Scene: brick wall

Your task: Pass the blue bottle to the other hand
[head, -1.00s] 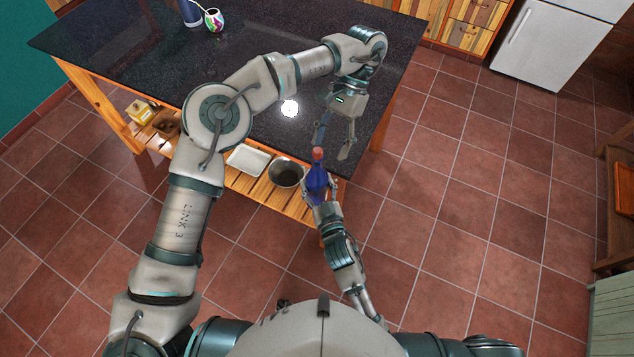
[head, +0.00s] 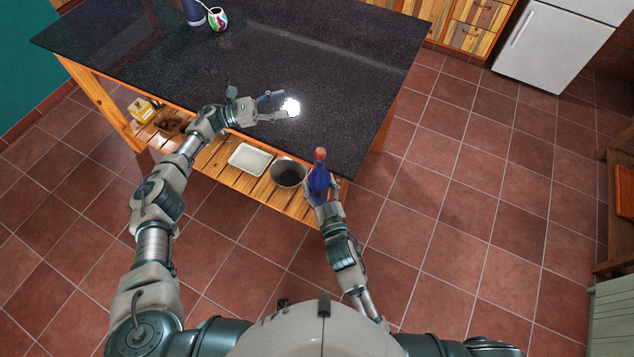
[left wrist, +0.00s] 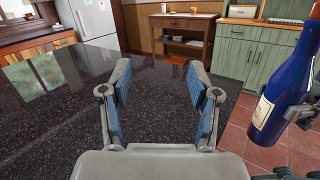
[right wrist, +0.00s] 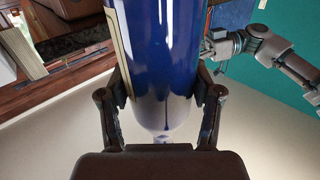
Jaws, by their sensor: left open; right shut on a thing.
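The blue bottle (head: 319,181) with a red-orange top is upright in my right gripper (head: 323,197), just off the front edge of the counter. In the right wrist view the blue bottle (right wrist: 155,60) fills the space between the fingers of my right gripper (right wrist: 158,115), which is shut on it. My left gripper (head: 277,106) is open and empty over the dark counter, up and left of the bottle. In the left wrist view my left gripper (left wrist: 160,95) has its fingers apart, and the bottle (left wrist: 288,85) with a pale label stands to the right, clear of them.
The dark countertop (head: 330,60) is mostly bare. A dark blue container (head: 193,12) and a colourful cup (head: 217,18) stand at its far left. A lower wooden shelf holds a white tray (head: 249,158), a metal pot (head: 288,172) and a yellow item (head: 141,109).

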